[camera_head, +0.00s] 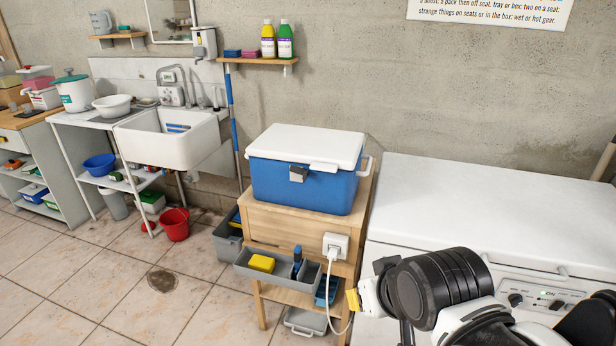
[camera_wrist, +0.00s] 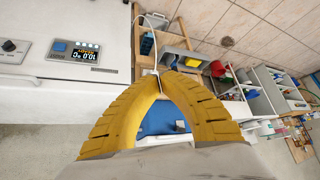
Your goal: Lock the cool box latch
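The blue cool box (camera_head: 305,187) has a white lid (camera_head: 308,144) that lies down on it. A small dark grey latch (camera_head: 298,173) is on its front face, just under the lid edge; I cannot tell whether it is fastened. My gripper (camera_head: 352,299) is to the right of the wooden stand and below the box, well apart from the latch. In the wrist view, the yellow fingers of my gripper (camera_wrist: 158,75) meet at their tips with nothing seen held. Part of the blue box (camera_wrist: 160,120) shows between the fingers; the latch cannot be made out there.
The cool box stands on a wooden stand (camera_head: 290,226) with a grey tray (camera_head: 277,274) on its front. A white plug and socket (camera_head: 336,246) with a hanging cable is close to my gripper. A white chest freezer (camera_head: 490,215) fills the right. Open tiled floor lies left.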

